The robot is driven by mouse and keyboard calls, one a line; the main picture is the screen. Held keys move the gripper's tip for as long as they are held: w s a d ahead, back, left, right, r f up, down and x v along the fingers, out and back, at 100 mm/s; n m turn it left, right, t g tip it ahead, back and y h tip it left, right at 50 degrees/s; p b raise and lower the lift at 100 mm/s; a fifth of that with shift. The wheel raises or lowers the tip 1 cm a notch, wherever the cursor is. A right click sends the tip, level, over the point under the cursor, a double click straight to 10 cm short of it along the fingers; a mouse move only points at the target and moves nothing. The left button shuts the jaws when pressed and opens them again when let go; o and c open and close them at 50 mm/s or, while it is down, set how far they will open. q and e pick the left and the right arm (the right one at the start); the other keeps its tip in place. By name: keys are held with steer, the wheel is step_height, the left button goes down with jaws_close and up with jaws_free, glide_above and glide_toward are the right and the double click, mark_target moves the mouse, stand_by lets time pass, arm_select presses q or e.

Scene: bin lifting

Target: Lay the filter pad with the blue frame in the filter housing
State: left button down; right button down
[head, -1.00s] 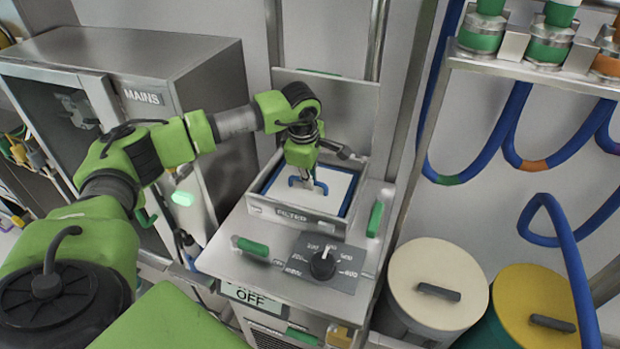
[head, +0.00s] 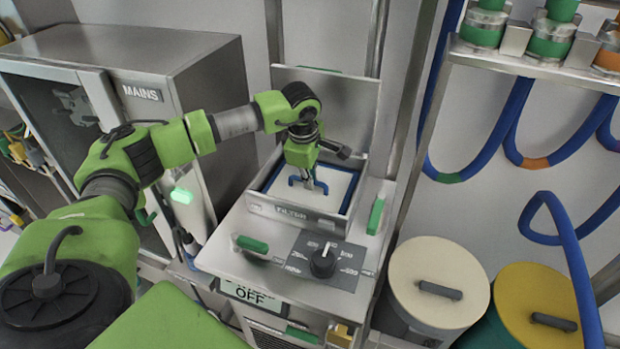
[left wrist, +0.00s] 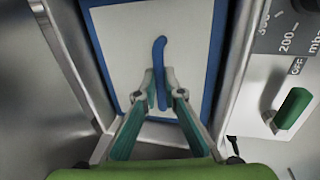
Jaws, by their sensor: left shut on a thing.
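The filter pad (head: 338,185) is a white sheet with a blue frame and a blue handle. It lies flat within the walls of the filter housing (head: 290,212), a grey metal box marked FILTER with its lid raised at the back. My left gripper (head: 308,185) reaches down from above and is shut on the pad's blue handle. In the left wrist view, the fingers of my left gripper (left wrist: 159,98) stand on both sides of the handle (left wrist: 160,60), and the white pad (left wrist: 120,50) fills the middle. Whether the pad touches the housing floor is hidden. My right gripper is not in view.
A dial (head: 323,263) and green handles (head: 375,215) sit on the panel around the housing. A grey cabinet marked MAINS (head: 150,70) stands at left. Two lidded drums (head: 435,280) stand at right, below blue hoses (head: 515,120).

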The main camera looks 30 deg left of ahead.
arm_select(q)
steer(key=c, duration=2.1)
jaws_free()
steer(key=v, duration=1.2)
